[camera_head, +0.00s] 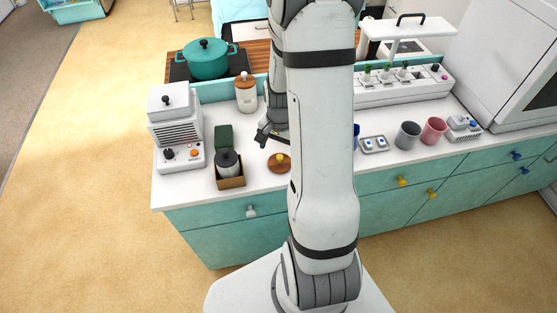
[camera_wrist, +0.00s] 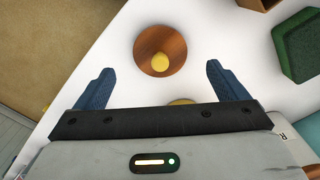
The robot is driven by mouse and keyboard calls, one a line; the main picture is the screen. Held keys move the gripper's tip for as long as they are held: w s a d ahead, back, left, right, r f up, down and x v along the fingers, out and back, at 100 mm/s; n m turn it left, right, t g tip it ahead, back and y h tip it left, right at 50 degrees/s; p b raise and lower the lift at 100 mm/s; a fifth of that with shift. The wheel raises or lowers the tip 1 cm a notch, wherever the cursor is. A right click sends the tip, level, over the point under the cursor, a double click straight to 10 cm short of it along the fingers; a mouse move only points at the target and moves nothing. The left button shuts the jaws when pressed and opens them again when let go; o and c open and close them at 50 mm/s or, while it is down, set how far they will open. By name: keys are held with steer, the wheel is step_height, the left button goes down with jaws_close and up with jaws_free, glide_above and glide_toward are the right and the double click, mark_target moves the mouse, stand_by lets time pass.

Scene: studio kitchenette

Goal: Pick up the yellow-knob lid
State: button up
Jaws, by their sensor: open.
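The yellow-knob lid (camera_head: 279,162) is a round brown wooden disc with a yellow knob. It lies flat on the white counter, left of my arm in the head view. In the wrist view the lid (camera_wrist: 160,51) is beyond the fingertips, roughly centred between them. My gripper (camera_wrist: 158,80) is open with its two blue fingers apart and nothing between them. In the head view my gripper (camera_head: 266,135) is above the counter, just behind the lid. A second yellowish piece (camera_wrist: 181,102) is partly hidden behind the gripper body in the wrist view.
A small wooden box (camera_head: 231,181) holding a dark-lidded jar stands left of the lid, with a dark green block (camera_head: 224,136) behind it. A canister with a brown lid (camera_head: 245,95) stands farther back. The counter's front edge is close to the lid. A white appliance (camera_head: 177,130) stands far left.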

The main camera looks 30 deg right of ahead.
mark_target(280, 156)
steer(key=shift+f+p, duration=0.65)
steer(key=shift+f, duration=2.05)
steer(key=shift+c, duration=0.3)
steer(key=c, duration=1)
steer(key=shift+r, duration=0.1)
